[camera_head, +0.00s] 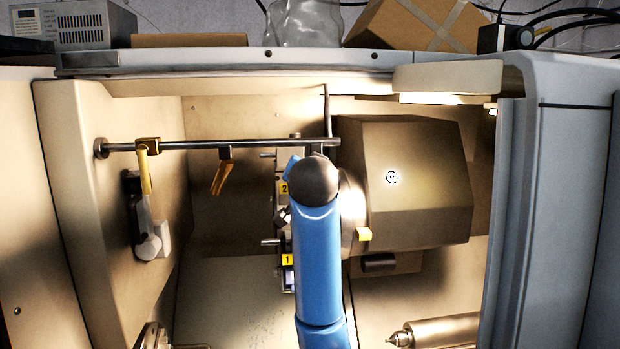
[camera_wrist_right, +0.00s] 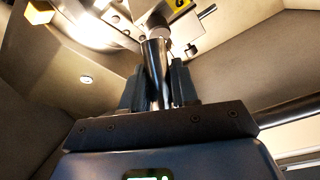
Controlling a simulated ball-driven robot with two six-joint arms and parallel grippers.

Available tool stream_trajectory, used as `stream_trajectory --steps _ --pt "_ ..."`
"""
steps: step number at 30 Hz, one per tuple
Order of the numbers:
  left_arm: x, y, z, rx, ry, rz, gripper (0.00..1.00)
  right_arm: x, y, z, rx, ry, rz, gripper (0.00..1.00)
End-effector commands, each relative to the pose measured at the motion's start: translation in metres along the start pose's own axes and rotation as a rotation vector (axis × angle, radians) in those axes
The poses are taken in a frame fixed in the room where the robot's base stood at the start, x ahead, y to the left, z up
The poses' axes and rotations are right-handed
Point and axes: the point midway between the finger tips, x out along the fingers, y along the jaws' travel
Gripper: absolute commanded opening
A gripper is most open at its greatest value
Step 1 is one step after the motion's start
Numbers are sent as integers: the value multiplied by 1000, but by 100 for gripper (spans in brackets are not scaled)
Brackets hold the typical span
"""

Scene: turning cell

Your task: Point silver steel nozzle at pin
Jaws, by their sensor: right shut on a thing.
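A silver steel nozzle (camera_wrist_right: 154,65) shows in the right wrist view as a shiny cylinder with a dark collar. It stands between the two dark fingers of my right gripper (camera_wrist_right: 158,85), which are shut on it. Its far end points up toward the tool block (camera_wrist_right: 165,25). A short pin (camera_wrist_right: 207,12) sticks out of this block, to the right of the nozzle; I cannot tell if this is the task's pin. In the head view my blue right arm covers the gripper and the nozzle. My left gripper is in neither view.
A horizontal rail (camera_head: 190,145) with a yellow holder (camera_head: 147,144) crosses the cell's back. Tool stations with yellow labels (camera_head: 287,260) stand left of my arm. A large housing (camera_head: 415,180) fills the right. A pointed tailstock (camera_head: 440,332) lies low right.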

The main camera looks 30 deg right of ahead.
Motion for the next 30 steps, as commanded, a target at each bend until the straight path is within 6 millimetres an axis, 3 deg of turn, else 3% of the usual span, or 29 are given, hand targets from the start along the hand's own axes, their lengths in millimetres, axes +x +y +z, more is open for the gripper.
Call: stream_trajectory --steps 18,19,22,30 --pt "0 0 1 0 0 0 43 -1 -2 -2 38 -10 -22 0" --pt "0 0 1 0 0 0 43 -1 -2 -2 38 -10 -22 33" --pt "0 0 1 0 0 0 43 -1 -2 -1 38 -11 -22 49" --pt "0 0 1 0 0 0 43 -1 -1 0 37 -12 -21 50"
